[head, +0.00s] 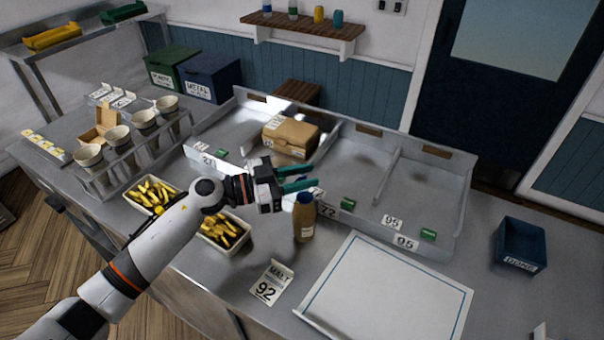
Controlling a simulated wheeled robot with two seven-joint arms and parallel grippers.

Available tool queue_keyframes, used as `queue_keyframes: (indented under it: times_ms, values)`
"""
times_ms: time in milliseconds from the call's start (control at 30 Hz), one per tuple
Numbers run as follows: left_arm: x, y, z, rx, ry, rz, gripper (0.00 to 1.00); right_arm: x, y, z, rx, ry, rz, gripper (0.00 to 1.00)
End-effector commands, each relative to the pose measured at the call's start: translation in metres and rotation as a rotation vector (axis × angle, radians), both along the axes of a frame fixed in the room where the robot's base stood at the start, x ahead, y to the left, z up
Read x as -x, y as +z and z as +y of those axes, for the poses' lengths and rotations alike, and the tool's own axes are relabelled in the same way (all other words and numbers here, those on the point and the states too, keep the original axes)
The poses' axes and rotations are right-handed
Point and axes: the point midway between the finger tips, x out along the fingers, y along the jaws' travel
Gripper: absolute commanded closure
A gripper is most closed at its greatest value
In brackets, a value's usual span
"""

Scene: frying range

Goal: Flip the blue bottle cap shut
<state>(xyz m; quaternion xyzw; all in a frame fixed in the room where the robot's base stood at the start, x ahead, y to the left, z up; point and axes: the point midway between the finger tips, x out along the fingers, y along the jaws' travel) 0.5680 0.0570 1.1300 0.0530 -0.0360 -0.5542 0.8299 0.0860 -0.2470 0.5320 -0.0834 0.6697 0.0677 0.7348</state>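A brown bottle (304,222) with a blue cap (306,198) stands upright on the steel counter, in front of the divided tray. The cap is small and partly dark, and I cannot tell whether its lid is up or down. My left gripper (312,178) is open, its two teal fingers apart with nothing seen between them. It points right, just above and behind the cap in the picture; I cannot tell whether it touches. My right gripper is not in view.
A divided steel tray (452,215) holds a cardboard box (290,135). A card marked 92 (268,285) and a white board (392,300) lie near the bottle. Fry trays (225,230) sit under my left arm. A blue bin (520,245) stands at right.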

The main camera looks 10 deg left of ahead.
Motion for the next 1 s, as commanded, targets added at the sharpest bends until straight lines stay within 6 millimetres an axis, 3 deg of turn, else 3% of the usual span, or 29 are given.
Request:
queue_keyframes:
  times_ms: [167, 367, 667, 1000]
  values:
    - [0.0, 0.0, 0.0, 0.0, 0.0, 0.0, 0.72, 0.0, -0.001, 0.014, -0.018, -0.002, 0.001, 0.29]
    - [0.0, 0.0, 0.0, 0.0, 0.0, 0.0, 1.0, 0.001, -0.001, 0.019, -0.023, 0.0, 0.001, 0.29]
    - [0.001, 0.0, 0.0, -0.009, 0.0, -0.02, 1.0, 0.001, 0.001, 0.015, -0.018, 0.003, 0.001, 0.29]
    - [0.009, -0.001, -0.003, -0.083, 0.0, -0.196, 1.0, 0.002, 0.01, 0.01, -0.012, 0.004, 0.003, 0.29]
